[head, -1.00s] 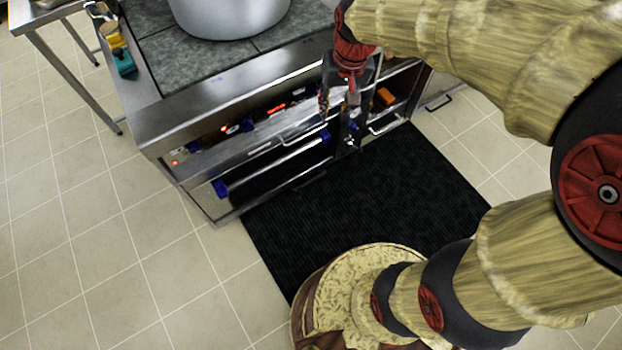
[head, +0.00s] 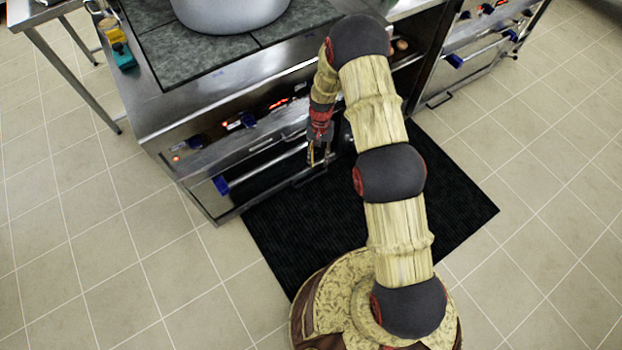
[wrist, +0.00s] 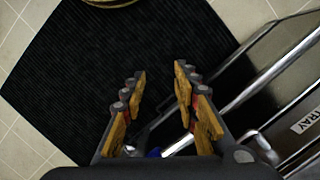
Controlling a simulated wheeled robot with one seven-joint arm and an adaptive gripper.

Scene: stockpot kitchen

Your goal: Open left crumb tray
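The left crumb tray's front is partly seen in the wrist view, where a plate reading "TRAY" (wrist: 306,118) sits at the right edge. A thin dark bar handle (wrist: 235,60) and a brighter bar handle (wrist: 262,78) run diagonally there, right of the fingers. In the head view, my gripper (head: 318,158) points down in front of the left cooker, near the right end of its long bar handle (head: 265,164). In the wrist view, my gripper (wrist: 160,78) is open, with nothing between its fingertips. I cannot tell whether a finger touches a handle.
A black mat (head: 300,225) lies before the cooker. A large pot (head: 228,12) stands on top. A second cooker (head: 470,50) is at the right. A metal table (head: 40,14) is at the left. Tiled floor is clear left and right.

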